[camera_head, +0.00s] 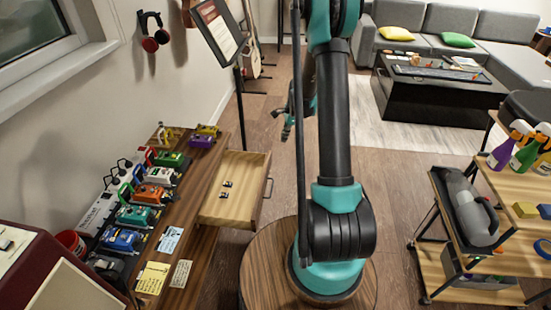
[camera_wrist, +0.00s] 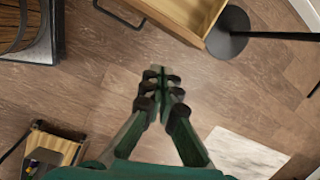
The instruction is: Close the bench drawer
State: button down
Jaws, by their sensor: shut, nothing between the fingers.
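The wooden bench drawer (camera_head: 243,207) stands pulled out from the right side of the bench (camera_head: 200,185). Its front with a dark bar handle (camera_head: 269,187) faces right, and two small dark items (camera_head: 226,188) lie inside. In the wrist view, the drawer (camera_wrist: 178,12) is at the top, partly cut off, with its handle (camera_wrist: 118,16) to the left. My gripper (camera_wrist: 160,76) is shut and empty over the floor, apart from the drawer. In the head view, my gripper (camera_head: 286,131) is small and partly hidden behind my arm, beyond the drawer.
Pedals (camera_head: 139,216) and paper notes (camera_head: 153,277) cover the bench top. A music stand (camera_head: 220,35) rises behind the drawer; its round base (camera_wrist: 227,42) shows near the drawer. A shelf cart (camera_head: 470,270) stands at right. Floor right of the drawer is partly clear.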

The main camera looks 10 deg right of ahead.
jog(key=w+a+f+m, duration=0.1)
jog(key=w+a+f, duration=0.1)
jog(key=f, duration=0.6)
jog(key=w+a+f+m, duration=0.2)
jog(key=w+f, duration=0.1)
jog(key=f, duration=0.6)
jog(key=shift+w+m, duration=0.3)
jog(key=shift+w, duration=0.05)
jog(key=shift+a, duration=0.1)
jog(key=w+a, duration=0.3)
jog(key=a, duration=0.6)
jog(key=w+a, duration=0.3)
jog(key=a, duration=0.6)
jog(key=shift+w+a, duration=0.2)
jog(key=shift+a, duration=0.2)
